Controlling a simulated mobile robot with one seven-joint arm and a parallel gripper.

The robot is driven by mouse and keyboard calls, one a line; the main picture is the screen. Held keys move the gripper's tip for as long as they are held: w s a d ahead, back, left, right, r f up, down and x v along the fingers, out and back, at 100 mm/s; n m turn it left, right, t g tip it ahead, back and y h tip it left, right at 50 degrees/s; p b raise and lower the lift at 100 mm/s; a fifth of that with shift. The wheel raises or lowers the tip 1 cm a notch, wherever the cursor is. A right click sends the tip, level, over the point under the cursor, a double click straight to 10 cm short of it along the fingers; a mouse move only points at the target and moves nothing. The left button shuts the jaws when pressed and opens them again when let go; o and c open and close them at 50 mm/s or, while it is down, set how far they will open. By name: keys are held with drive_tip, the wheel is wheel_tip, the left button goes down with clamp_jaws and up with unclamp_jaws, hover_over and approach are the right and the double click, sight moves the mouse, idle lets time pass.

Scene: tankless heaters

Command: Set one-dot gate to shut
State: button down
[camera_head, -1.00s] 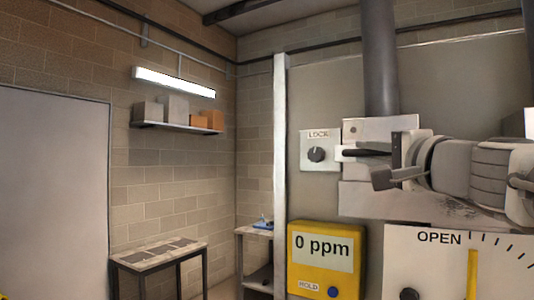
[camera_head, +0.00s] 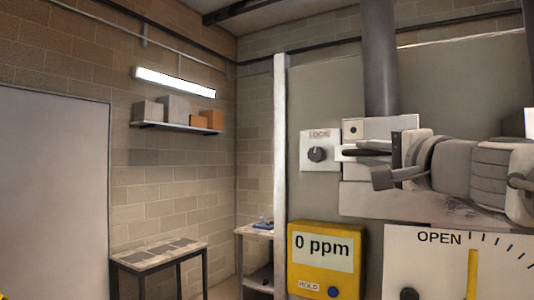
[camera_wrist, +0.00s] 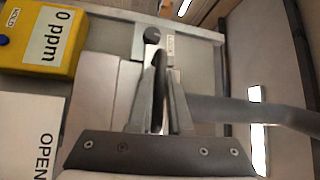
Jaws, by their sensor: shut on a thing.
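The one-dot gate is a pale housing (camera_head: 378,128) on a grey vertical pipe, with a single dark dot on its upper left plate. My gripper (camera_head: 356,155) reaches in from the right, in front of the housing. In the wrist view my gripper (camera_wrist: 160,85) has its two fingers closed around a dark, upright handle (camera_wrist: 159,62). The fingers hide part of the handle, and my wrist hides the right part of the housing in the head view.
Below are a yellow 0 ppm meter (camera_head: 326,260) and a white OPEN dial panel (camera_head: 440,270). The grey pipe (camera_head: 380,60) rises above the gate.

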idle(0.3)
drive_tip(key=shift+w+d+f+b, duration=0.1)
drive_tip(key=shift+w+d+b, duration=0.15)
drive_tip(key=shift+w+b, duration=0.05)
drive_tip(key=w+d, duration=0.1)
drive_tip(key=w+d+b, duration=0.1)
drive_tip(key=w, duration=0.1)
drive_tip(key=w+d+b, duration=0.1)
drive_tip(key=w, duration=0.1)
drive_tip(key=shift+d, duration=0.25)
drive_tip(key=c, duration=0.8)
unclamp_jaws()
drive_tip(key=shift+c, duration=0.2)
